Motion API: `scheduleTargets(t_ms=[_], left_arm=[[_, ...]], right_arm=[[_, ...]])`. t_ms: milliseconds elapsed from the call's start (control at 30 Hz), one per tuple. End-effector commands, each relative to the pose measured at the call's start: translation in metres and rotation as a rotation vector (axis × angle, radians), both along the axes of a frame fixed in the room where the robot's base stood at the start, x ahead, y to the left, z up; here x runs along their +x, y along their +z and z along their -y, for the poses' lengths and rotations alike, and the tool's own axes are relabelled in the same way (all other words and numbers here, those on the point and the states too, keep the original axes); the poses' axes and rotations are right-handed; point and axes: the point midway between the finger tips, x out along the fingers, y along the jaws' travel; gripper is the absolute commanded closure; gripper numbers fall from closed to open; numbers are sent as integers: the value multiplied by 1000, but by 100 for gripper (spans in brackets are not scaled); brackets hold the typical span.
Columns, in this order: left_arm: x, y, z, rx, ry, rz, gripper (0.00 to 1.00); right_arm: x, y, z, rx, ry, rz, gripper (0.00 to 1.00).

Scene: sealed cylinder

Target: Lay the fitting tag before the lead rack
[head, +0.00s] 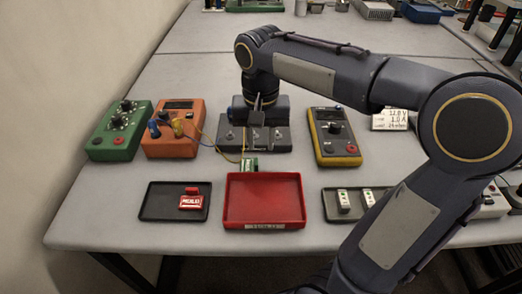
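A dark grey block with several round studs (281,140), which looks like the lead rack, stands mid-table. A red tag with white lettering (191,202) lies in the left black tray (156,204); its lettering is too small to read surely. Two white tags with green marks, one of them the left one (344,201), lie in the right black tray (330,207). I cannot tell which tag fits. My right gripper (257,117) points down over the block; its fingertips are too small and dark to show whether they are open. My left gripper is not in view.
An empty red tray (263,200) lies in front of the block, with a small green-and-white piece (249,164) at its back edge. Green (121,130) and orange (173,131) instruments stand left, a yellow-edged meter (334,137) right. Thin leads run from the orange one. My arm hides the right side.

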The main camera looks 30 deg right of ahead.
Motion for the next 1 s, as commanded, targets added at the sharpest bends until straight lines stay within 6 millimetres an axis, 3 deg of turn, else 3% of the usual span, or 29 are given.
scheduleTargets(t_ms=[100, 300, 1000], left_arm=[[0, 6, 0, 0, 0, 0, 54], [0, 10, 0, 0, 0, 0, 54], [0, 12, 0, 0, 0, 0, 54]], right_arm=[[1, 28, 0, 0, -1, 4, 71], [0, 54, 0, 0, 0, 0, 71], [-3, 60, 0, 6, 6, 6, 71]])
